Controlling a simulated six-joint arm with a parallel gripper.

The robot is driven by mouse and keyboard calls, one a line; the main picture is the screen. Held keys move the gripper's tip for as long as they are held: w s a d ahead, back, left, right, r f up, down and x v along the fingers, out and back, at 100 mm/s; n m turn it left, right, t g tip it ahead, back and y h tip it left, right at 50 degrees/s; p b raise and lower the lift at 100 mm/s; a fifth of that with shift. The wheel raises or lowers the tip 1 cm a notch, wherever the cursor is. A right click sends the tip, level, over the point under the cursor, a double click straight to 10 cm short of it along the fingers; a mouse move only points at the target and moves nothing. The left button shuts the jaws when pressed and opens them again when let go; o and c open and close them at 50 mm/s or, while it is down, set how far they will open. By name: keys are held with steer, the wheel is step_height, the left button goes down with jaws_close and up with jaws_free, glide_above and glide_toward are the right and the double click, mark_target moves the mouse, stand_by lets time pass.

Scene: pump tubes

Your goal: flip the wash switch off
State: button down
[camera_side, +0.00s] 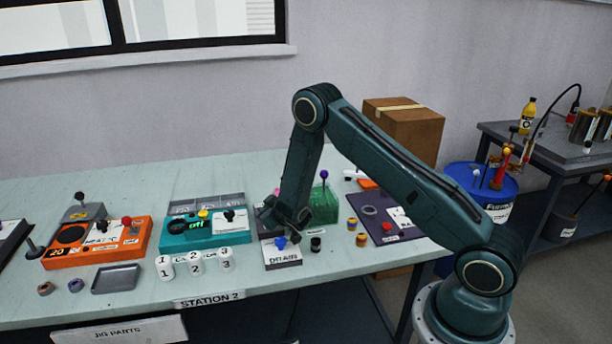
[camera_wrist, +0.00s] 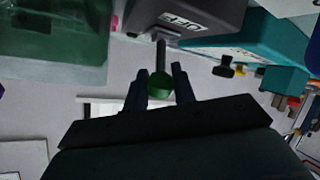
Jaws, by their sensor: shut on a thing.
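In the wrist view, a lever with a green knob (camera_wrist: 160,86) stands out from a dark grey box (camera_wrist: 205,14). A white label on that box seems to read "OFF", seen upside down. My gripper (camera_wrist: 160,88) has one finger on each side of the green knob and is shut on it. In the side view, my gripper (camera_side: 284,222) reaches down at the middle of the table, and its fingers and wrist hide the knob and most of the grey box. I cannot read the word "wash" on any label.
A teal box (camera_side: 178,241) with knobs stands left of my gripper, and a green bin (camera_side: 326,206) stands right. A plate with a blue knob (camera_side: 281,243) and a black knob (camera_side: 316,244) are close in front. White numbered cylinders (camera_side: 196,263) stand at the front left.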

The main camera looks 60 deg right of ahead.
steer(key=shift+a+t, duration=0.1)
steer(key=shift+t, duration=0.2)
stand_by(0.4)
steer(key=c, duration=1.2)
jaws_free()
steer(key=shift+o, duration=0.2)
steer(key=shift+s, duration=0.2)
steer(key=v, duration=1.3)
steer(key=shift+s+a, duration=0.15)
steer(key=shift+a, duration=0.15)
steer(key=shift+d+r, duration=0.1)
steer(key=shift+r, duration=0.1)
